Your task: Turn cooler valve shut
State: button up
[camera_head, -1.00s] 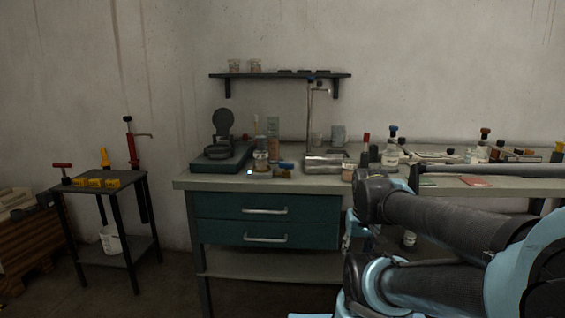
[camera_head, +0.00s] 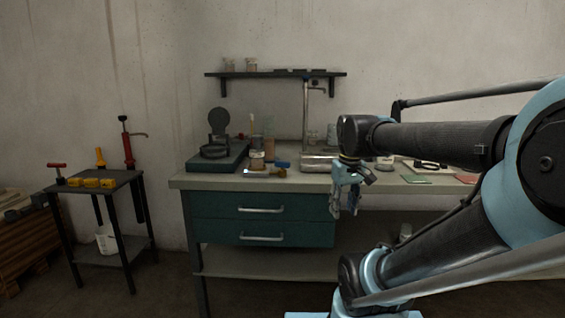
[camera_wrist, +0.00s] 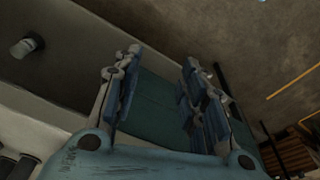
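A small fitting with a blue handle (camera_head: 281,165) and a brass-coloured body lies or stands near the bench's front edge. It may be the cooler valve, but it is too small to be sure or to tell its setting. A silver horizontal cylinder (camera_head: 317,163) sits just right of it. My gripper (camera_head: 346,202) hangs in front of the bench edge, right of and nearer than the blue fitting, and touches nothing visible. In the wrist view my gripper (camera_wrist: 163,88) has its fingers wide apart and empty, with the teal drawer front behind them. The blue fitting is not identifiable there.
The bench (camera_head: 225,184) has teal drawers (camera_head: 262,209) below. A dark hinged device (camera_head: 216,152) and jars stand at its left. A wall shelf (camera_head: 275,74) hangs above. A side table (camera_head: 118,180) with yellow blocks and a red-handled tool stands left. Floor between is free.

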jog(key=w+a+r+n, duration=0.3)
jog(key=w+a+r, duration=0.1)
jog(key=w+r, duration=0.25)
jog(key=w+a+r+n, duration=0.2)
jog(key=w+a+r, duration=0.1)
jog(key=w+r, duration=0.4)
notch_tip(320, 180, up, 11)
jog(key=n+g, duration=0.2)
jog(key=n, duration=0.4)
send_over(282, 164)
jog(key=w, duration=0.1)
notch_tip(282, 164, down, 18)
jog(key=shift+w+d+r, duration=0.1)
jog(key=shift+r, duration=0.15)
grip_shut()
